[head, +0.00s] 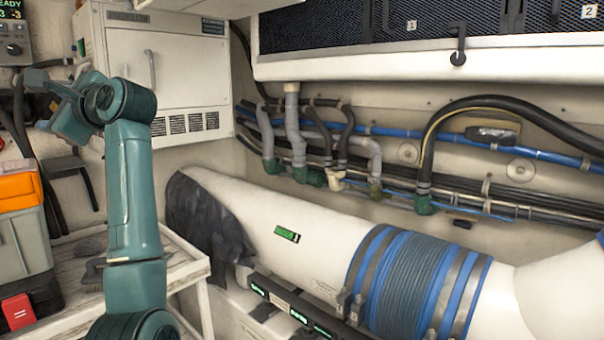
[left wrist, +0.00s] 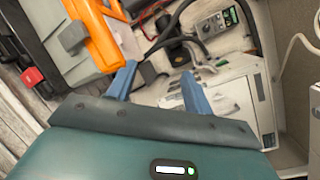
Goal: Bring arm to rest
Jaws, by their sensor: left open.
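My left arm (head: 130,190) is teal and rises from the bottom of the head view, bending at the top toward the left. My left gripper (head: 48,100) is raised near the left edge, in front of the white wall. In the left wrist view its two blue fingers (left wrist: 158,84) are spread apart with nothing between them. My right gripper shows in neither view.
A grey box with an orange top (head: 20,190) stands on a pale wooden bench (head: 185,262) left of my arm. A white cabinet (head: 185,70) is behind it. A large white duct with a blue ribbed sleeve (head: 410,280) runs along the right, below pipes and hoses (head: 400,185).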

